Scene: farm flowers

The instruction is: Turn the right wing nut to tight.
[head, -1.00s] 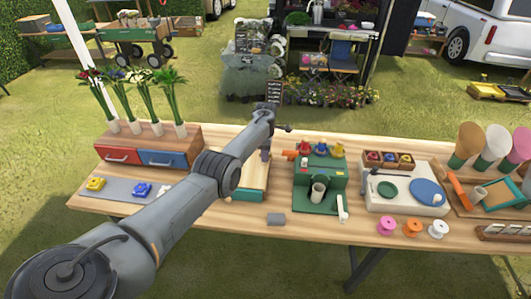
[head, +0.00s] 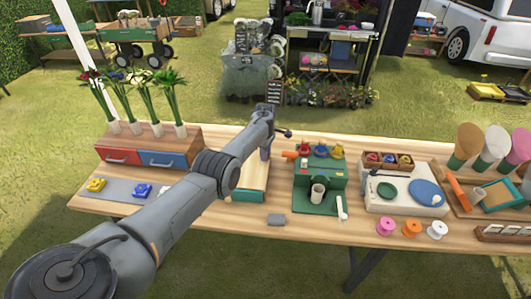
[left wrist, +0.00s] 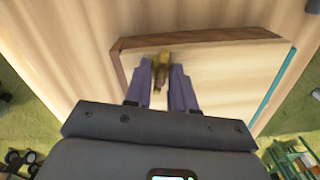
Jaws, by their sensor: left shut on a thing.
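A flat wooden press (head: 252,188) with pale boards and a teal edge lies on the table, partly hidden behind my left arm. In the left wrist view its pale top board (left wrist: 225,70) has a dark brown border and a teal strip on the right. A brass-coloured wing nut (left wrist: 161,62) stands near the board's dark edge. My left gripper (left wrist: 160,78) has its two purple fingers around the nut and is shut on it. In the head view the left gripper (head: 266,154) points down at the press's far side. A second wing nut cannot be made out. My right gripper is out of view.
A green stand (head: 320,185) with a grey cup is right of the press. A drawer box (head: 150,145) with flowers is to the left.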

